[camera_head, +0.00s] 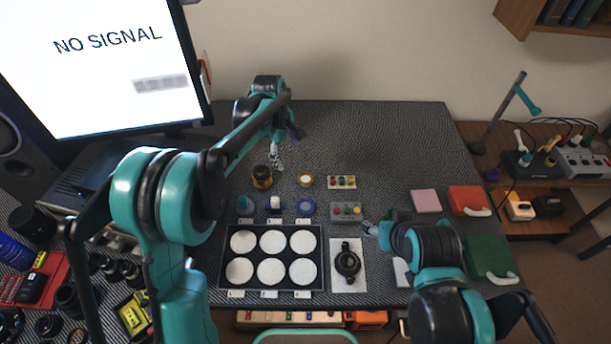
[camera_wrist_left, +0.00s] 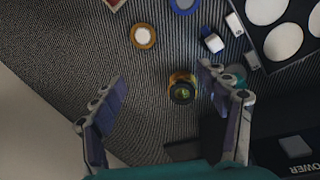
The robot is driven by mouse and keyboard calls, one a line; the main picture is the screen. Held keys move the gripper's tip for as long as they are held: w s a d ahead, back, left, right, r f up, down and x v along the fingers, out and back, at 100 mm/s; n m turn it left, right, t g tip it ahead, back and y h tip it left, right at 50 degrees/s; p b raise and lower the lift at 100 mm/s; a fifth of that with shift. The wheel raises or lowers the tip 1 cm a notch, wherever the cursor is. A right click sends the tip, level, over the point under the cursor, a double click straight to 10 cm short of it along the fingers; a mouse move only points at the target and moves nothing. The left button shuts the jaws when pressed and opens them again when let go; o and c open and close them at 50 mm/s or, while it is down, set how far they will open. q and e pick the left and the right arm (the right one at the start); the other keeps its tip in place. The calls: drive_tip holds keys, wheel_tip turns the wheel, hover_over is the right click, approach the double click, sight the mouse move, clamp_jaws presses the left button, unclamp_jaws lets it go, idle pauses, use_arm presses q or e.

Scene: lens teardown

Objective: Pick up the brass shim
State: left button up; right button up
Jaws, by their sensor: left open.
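A small flat round piece with a brass-coloured rim and pale centre, which looks like the brass shim (camera_head: 305,180), lies on the dark woven mat. It also shows in the left wrist view (camera_wrist_left: 143,36), beyond my fingertips. My left gripper (camera_head: 277,158) is above the mat, to the left of and behind the shim in the head view.
A black-and-gold lens cylinder (camera_head: 262,177) stands left of the shim. Blue-rimmed pieces and a black tray (camera_head: 226,255) with several white discs lie in front. A small parts strip (camera_head: 341,182) lies right of the shim. The back of the mat is clear.

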sight(306, 179)
use_arm(q)
drive_tip(key=w+d+f+n, duration=0.1)
drive_tip(key=f, duration=0.2)
drive_tip(key=w+d+f+n+g, duration=0.1)
drive_tip(key=d+f, duration=0.1)
drive_tip(key=f, duration=0.2)
drive_tip(key=w+d+f+n, duration=0.1)
drive_tip(key=w+f, duration=0.1)
drive_tip(key=f, duration=0.1)
drive_tip(key=shift+w+d+f, duration=0.1)
drive_tip(key=shift+d+f, duration=0.15)
drive_tip(key=shift+f, duration=0.05)
drive_tip(key=f, duration=0.1)
drive_tip(key=f+b, duration=0.1)
drive_tip(key=f, duration=0.1)
drive_tip(key=d+f+b, duration=0.1)
drive_tip(key=f, duration=0.1)
drive_tip(key=shift+f, duration=0.2)
drive_tip(key=shift+r, duration=0.1)
drive_tip(key=shift+f+b, duration=0.25)
drive_tip(key=shift+b, duration=0.15)
drive_tip(key=c, duration=0.8)
